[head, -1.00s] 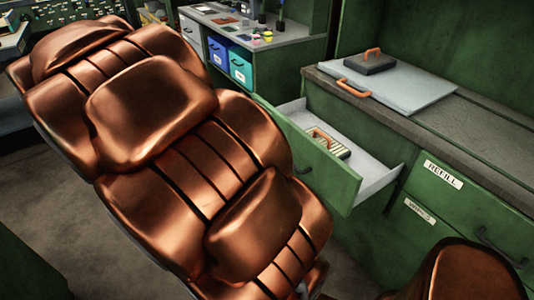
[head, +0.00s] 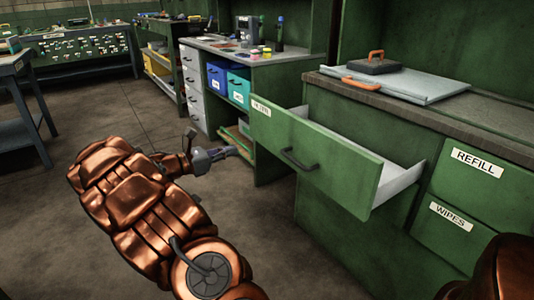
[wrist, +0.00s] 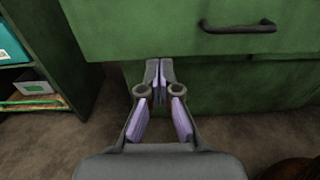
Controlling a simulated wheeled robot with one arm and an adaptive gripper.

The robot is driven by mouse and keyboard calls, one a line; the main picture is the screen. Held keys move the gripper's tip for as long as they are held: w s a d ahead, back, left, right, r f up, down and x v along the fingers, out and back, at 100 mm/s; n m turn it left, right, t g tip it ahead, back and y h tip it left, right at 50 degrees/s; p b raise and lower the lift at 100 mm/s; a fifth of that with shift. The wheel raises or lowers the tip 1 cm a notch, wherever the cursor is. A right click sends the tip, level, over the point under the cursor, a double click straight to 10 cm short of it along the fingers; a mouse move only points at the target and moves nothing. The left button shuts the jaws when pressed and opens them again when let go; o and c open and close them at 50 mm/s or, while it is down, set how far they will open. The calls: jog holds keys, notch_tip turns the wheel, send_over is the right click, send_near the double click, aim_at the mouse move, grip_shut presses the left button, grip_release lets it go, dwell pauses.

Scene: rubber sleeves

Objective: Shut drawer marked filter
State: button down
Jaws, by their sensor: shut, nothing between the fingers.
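A green drawer (head: 322,158) stands pulled out from the cabinet in the head view, with a dark handle (head: 299,159) on its front and a white label (head: 261,107) at its upper left. The label's text is too small and slanted to read surely. The drawer's front also shows in the wrist view (wrist: 170,22), with its handle (wrist: 238,26) at the upper right. My gripper (head: 238,146) is shut and empty, left of the drawer front and lower than it. In the wrist view its fingertips (wrist: 159,66) lie just below the drawer front's lower edge. Contact cannot be told.
Drawers marked REFILL (head: 480,175) and WIPES (head: 450,225) are shut at the right. A grey board (head: 420,85) and a dark orange-handled case (head: 374,64) lie on the counter. Blue and teal bins (head: 237,87) stand on a shelf behind.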

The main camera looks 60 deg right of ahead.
aim_at(274, 137)
jog(key=b+x, duration=0.1)
jog(key=x, duration=0.3)
jog(key=b+x, duration=0.2)
jog(key=x, duration=0.2)
jog(key=b+x, duration=0.2)
jog(key=x, duration=0.3)
jog(key=shift+w+d+f, duration=0.3)
jog(key=shift+s+d+r+b, duration=0.1)
jog(key=shift+s+d+b, duration=0.1)
jog(key=shift+d+b, duration=0.25)
jog(key=shift+d+r, duration=0.1)
